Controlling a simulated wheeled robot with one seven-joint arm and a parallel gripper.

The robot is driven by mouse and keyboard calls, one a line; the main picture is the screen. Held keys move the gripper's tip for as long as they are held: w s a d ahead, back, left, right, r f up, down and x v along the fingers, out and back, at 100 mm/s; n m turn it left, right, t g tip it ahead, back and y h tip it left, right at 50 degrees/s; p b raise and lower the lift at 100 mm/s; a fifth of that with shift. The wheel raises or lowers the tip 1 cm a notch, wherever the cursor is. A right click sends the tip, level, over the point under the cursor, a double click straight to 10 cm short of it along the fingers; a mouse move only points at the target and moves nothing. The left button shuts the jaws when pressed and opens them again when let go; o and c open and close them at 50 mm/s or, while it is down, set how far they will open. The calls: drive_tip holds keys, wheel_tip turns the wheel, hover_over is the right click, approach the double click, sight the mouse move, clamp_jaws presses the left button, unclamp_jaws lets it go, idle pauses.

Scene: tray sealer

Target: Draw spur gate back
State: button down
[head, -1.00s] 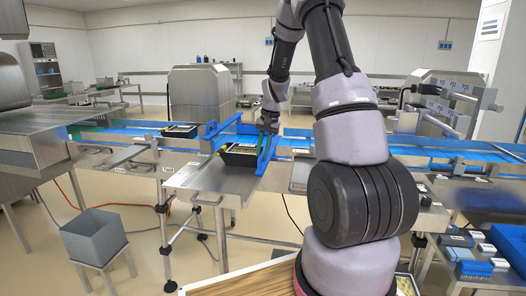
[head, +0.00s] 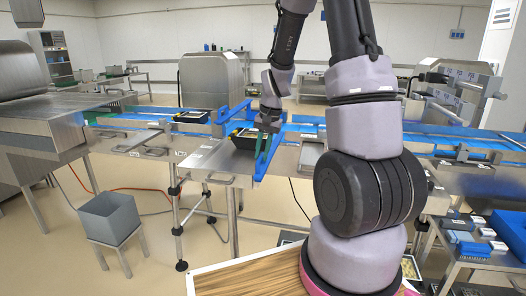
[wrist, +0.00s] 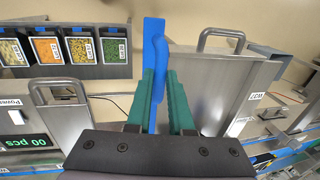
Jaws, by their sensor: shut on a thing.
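The spur gate is a long blue bar (head: 262,168) lying slantwise across the steel side table at the conveyor. In the wrist view its blue upright part (wrist: 153,45) rises between the fingers. My gripper (wrist: 163,95) has green fingers and is shut on the blue gate. In the head view my gripper (head: 267,130) is at the gate, beside the conveyor, partly hidden by its own wrist. A black tray (head: 245,141) sits just left of the gate, close to it.
Another black tray (head: 190,117) stands on the blue belt farther left. Steel handles (wrist: 221,34) flank the gate in the wrist view.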

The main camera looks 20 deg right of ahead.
drive_tip(key=c, duration=0.8)
unclamp_jaws()
drive_tip(key=shift+r, duration=0.15)
wheel_tip(320, 180, up, 10)
drive_tip(key=s+d, duration=0.1)
drive_tip(key=shift+d+r, duration=0.2)
drive_tip(key=shift+d, duration=0.2)
drive_tip(key=s+a+r+n+t, duration=0.1)
drive_tip(key=s+a+r+t, duration=0.1)
drive_tip(key=s+r, duration=0.5)
drive_tip(key=s+a+r+n+t, duration=0.1)
drive_tip(key=s+r+t, duration=0.3)
drive_tip(key=s+r, duration=0.4)
drive_tip(key=s+a, duration=0.1)
drive_tip(key=s, duration=0.2)
drive_tip(key=shift+a+r+n, duration=0.2)
drive_tip(key=shift+a+n, duration=0.1)
drive_tip(key=shift+a, duration=0.05)
